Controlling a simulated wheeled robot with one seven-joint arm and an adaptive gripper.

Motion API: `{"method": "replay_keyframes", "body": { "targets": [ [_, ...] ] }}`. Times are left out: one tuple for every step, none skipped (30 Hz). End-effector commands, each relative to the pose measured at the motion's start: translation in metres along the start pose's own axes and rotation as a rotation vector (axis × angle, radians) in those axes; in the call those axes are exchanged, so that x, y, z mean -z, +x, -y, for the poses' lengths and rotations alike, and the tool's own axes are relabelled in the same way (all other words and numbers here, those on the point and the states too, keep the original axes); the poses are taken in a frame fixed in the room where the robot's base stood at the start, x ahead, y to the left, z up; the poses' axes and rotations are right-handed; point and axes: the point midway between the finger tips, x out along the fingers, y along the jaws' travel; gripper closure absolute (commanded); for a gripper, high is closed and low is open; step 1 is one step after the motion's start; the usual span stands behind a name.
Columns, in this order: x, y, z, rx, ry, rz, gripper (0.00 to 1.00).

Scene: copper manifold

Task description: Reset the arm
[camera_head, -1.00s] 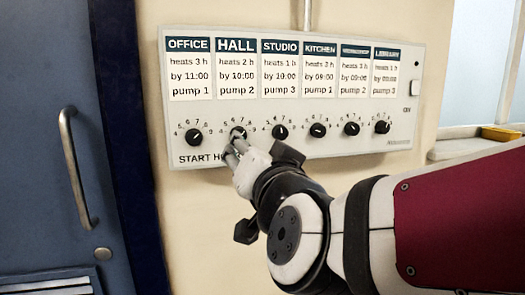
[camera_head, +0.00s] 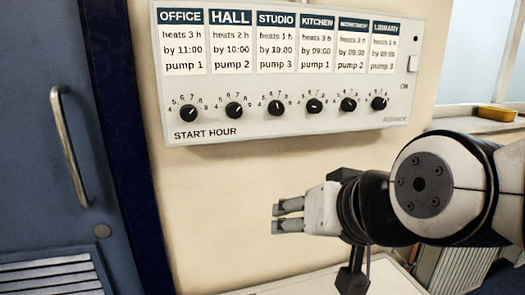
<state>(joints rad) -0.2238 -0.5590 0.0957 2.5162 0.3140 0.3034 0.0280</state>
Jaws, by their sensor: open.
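My gripper (camera_head: 277,218) is open and empty. It points left, below the control panel (camera_head: 290,130) and in front of the cream wall, apart from both. The panel carries a row of black knobs under labelled cards: the OFFICE knob (camera_head: 188,113), HALL knob (camera_head: 234,110), STUDIO knob (camera_head: 276,107), KITCHEN knob (camera_head: 314,105), a knob under a blurred label (camera_head: 348,104) and the LIBRARY knob (camera_head: 379,103). My arm comes in from the right edge, and all the knobs are in clear view.
A blue door (camera_head: 45,120) with a metal handle (camera_head: 70,145) stands at the left. A pale surface (camera_head: 300,284) lies low under my gripper. A window sill with a yellow tray (camera_head: 497,113) is at the right. The wall left of my gripper is clear.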

Motion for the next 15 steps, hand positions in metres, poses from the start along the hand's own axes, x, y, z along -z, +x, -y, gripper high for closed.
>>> {"method": "replay_keyframes", "body": {
  "targets": [
    [-0.016,-0.009,-0.015,-0.033,-0.007,0.065,0.52],
    [-0.027,-0.014,-0.023,-0.053,-0.013,0.109,0.52],
    [-0.041,-0.022,-0.034,-0.079,-0.017,0.168,0.52],
    [-0.052,-0.028,-0.042,-0.098,-0.020,0.211,0.52],
    [-0.062,-0.034,-0.049,-0.116,-0.021,0.252,0.52],
    [-0.075,-0.043,-0.058,-0.140,-0.022,0.304,0.52],
    [-0.084,-0.049,-0.064,-0.156,-0.020,0.341,0.52],
    [-0.092,-0.056,-0.070,-0.170,-0.019,0.373,0.52],
    [-0.102,-0.064,-0.077,-0.190,-0.016,0.416,0.52],
    [-0.109,-0.070,-0.081,-0.203,-0.014,0.446,0.52],
    [-0.116,-0.076,-0.085,-0.215,-0.011,0.474,0.52],
    [-0.124,-0.084,-0.090,-0.232,-0.007,0.510,0.52],
    [-0.131,-0.090,-0.094,-0.243,-0.002,0.536,0.52],
    [-0.137,-0.096,-0.097,-0.254,0.001,0.561,0.52],
    [-0.144,-0.104,-0.101,-0.269,0.008,0.595,0.52]
  ]
}}
